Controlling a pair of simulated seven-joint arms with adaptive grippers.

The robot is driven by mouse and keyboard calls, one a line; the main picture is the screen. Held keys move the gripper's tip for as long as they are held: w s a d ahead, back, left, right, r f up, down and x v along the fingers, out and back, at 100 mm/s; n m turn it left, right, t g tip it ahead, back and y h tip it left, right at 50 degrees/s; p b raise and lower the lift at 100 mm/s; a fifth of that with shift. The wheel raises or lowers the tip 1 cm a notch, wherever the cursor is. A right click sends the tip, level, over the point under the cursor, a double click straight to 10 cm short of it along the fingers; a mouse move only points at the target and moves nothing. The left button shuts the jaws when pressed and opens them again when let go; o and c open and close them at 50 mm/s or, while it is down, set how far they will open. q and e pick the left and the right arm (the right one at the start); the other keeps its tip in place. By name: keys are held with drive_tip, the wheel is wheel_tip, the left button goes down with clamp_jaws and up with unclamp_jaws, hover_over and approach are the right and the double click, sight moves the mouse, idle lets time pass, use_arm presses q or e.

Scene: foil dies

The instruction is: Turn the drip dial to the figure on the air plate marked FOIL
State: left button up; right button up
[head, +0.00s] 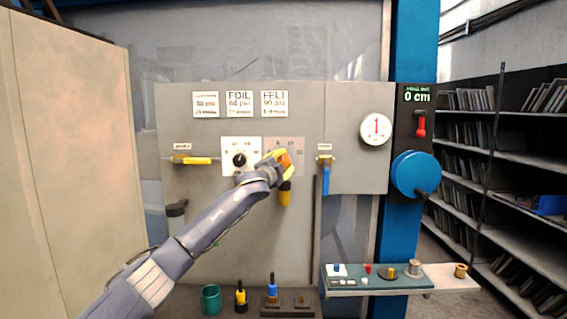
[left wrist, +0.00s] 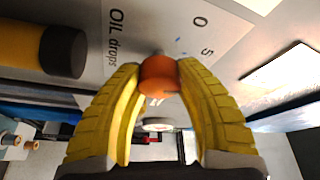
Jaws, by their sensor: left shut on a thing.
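The drip dial (left wrist: 158,75) is an orange knob on a light plate lettered "OIL drops", with a 0 and a 5 showing in the left wrist view. In the head view the dial (head: 286,161) is partly covered by my left gripper (head: 279,158). My left gripper's yellow fingers (left wrist: 158,85) are shut on the dial from both sides. The dial's pointer is hidden, so its setting cannot be read. The FOIL plate (head: 239,103) is the middle of three white plates above; it seems to read 60 psi, its lowest line too small to read. My right gripper is not in view.
A black knob (head: 239,160) on a white scale is just left of the dial. A yellow lever (head: 193,160) and a blue-handled valve (head: 326,178) flank them. A round gauge (head: 376,130), red lever (head: 421,126) and blue wheel (head: 414,174) are at right. A shelf (head: 440,284) holds small parts.

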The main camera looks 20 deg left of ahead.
use_arm(q)
drive_tip(key=m+g, duration=0.2)
drive_tip(key=m, duration=0.4)
drive_tip(key=shift+r, duration=0.15)
drive_tip(key=shift+m+g, duration=0.3)
drive_tip(key=shift+d, duration=0.1)
drive_tip(key=o, duration=1.3)
drive_tip(key=shift+c, duration=0.2)
drive_tip(key=s+a, duration=0.1)
drive_tip(key=s, duration=1)
drive_tip(key=shift+s+a+r, duration=0.3)
drive_tip(key=shift+s+r, duration=0.05)
drive_tip(key=shift+s, duration=0.05)
